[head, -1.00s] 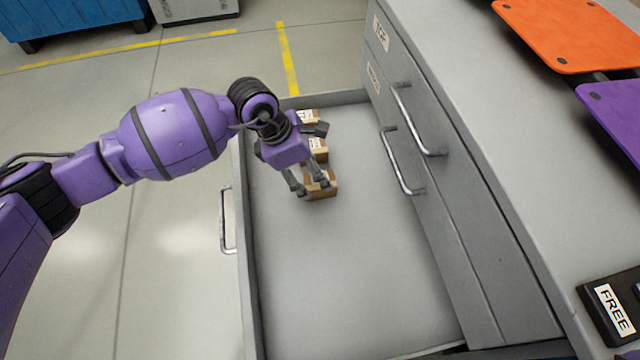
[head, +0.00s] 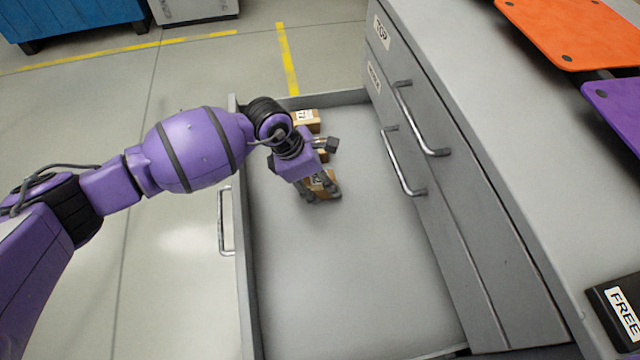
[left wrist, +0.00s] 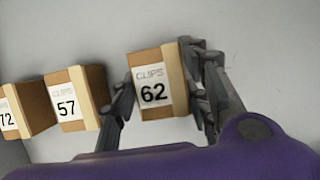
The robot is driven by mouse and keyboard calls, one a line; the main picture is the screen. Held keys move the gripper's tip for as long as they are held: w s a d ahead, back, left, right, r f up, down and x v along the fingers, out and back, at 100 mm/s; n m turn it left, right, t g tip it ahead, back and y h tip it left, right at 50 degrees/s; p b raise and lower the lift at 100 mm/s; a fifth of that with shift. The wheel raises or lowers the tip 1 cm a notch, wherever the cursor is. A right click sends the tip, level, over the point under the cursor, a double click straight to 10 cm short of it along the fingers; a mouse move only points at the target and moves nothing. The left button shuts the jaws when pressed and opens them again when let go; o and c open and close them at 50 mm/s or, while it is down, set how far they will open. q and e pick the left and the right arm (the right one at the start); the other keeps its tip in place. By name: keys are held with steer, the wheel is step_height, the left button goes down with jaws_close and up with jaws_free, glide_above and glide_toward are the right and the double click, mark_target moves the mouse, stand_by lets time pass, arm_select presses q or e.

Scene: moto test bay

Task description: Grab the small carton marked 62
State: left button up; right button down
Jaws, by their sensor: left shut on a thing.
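The small carton marked 62 (left wrist: 153,92) is brown with a white label reading CLIPS 62. In the left wrist view it stands between the two fingers of my left gripper (left wrist: 162,100), which is shut on it. In the head view the same carton (head: 318,183) is in the open drawer (head: 340,260), partly hidden by my left gripper (head: 320,193). I cannot tell whether it touches the drawer floor. A carton marked 57 (left wrist: 75,98) stands to its left, and one marked 72 (left wrist: 22,112) is at the left edge of the wrist view. My right gripper is not in view.
The far carton (head: 306,118) shows behind my gripper in the head view. The near drawer floor is clear. The grey cabinet with handles (head: 411,167) rises on the right. A black block marked FREE (head: 620,308) and orange (head: 570,32) and purple (head: 618,108) panels lie on top.

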arm_select(q)
steer(key=shift+c, duration=0.8)
steer(key=shift+r, duration=0.1)
